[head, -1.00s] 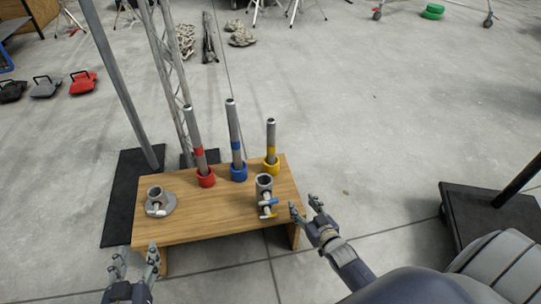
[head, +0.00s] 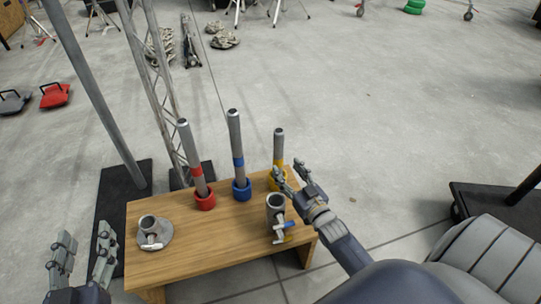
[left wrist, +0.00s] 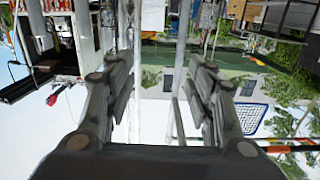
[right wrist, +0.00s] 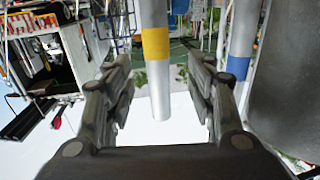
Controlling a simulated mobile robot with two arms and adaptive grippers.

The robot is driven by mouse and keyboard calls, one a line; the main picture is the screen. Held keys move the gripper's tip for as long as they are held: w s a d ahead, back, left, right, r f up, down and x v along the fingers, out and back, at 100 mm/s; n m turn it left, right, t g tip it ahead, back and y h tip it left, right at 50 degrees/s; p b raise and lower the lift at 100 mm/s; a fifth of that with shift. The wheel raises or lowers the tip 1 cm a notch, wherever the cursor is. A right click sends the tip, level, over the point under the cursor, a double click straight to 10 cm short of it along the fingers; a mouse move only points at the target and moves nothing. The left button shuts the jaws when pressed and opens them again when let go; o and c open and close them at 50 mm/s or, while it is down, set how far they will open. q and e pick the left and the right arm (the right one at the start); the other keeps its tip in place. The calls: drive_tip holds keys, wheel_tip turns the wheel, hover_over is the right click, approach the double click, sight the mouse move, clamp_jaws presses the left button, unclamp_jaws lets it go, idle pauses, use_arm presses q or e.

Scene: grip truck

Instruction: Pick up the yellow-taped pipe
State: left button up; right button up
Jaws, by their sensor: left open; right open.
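The yellow-taped pipe (head: 279,146) stands upright in a yellow ring holder (head: 271,183) at the right end of the wooden table. In the right wrist view the pipe, with its yellow tape band (right wrist: 156,44), shows between the fingers. My right gripper (head: 290,171) is open, close to the pipe's lower part on its right side, and partly hides the holder. I cannot tell whether it touches the pipe. My left gripper (head: 85,250) is open and empty, left of the table's front. It also shows open in the left wrist view (left wrist: 160,85).
A red-taped pipe (head: 190,150) and a blue-taped pipe (head: 235,140) stand in matching holders on the table (head: 190,250). A grey flanged fitting (head: 150,232) and a valve fitting (head: 277,212) stand in front. A metal pole (head: 85,95) and truss rise behind.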

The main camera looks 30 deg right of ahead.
sight(281, 158)
drive_tip(key=shift+w, duration=0.6)
drive_tip(key=shift+w+d+b, duration=0.15)
drive_tip(key=shift+w+b, duration=0.4)
drive_tip(key=shift+w, duration=0.35)
drive_tip(key=w, duration=0.1)
drive_tip(key=w+b, duration=0.1)
drive_tip(key=w, duration=0.2)
drive_tip(key=shift+w+d+r+b, duration=0.1)
drive_tip(key=shift+w+d+b, duration=0.05)
drive_tip(key=shift+d+b, duration=0.25)
drive_tip(key=shift+w, duration=0.2)
use_arm(q)
drive_tip(key=s+r+t+h, duration=0.2)
drive_tip(key=r+t, duration=0.5)
drive_tip(key=r, duration=0.6)
drive_tip(key=shift+s+d+t+h, duration=0.3)
drive_tip(key=shift+s+d+t, duration=0.1)
drive_tip(key=shift+s, duration=0.35)
use_arm(e)
drive_tip(key=shift+r, duration=0.1)
clamp_jaws()
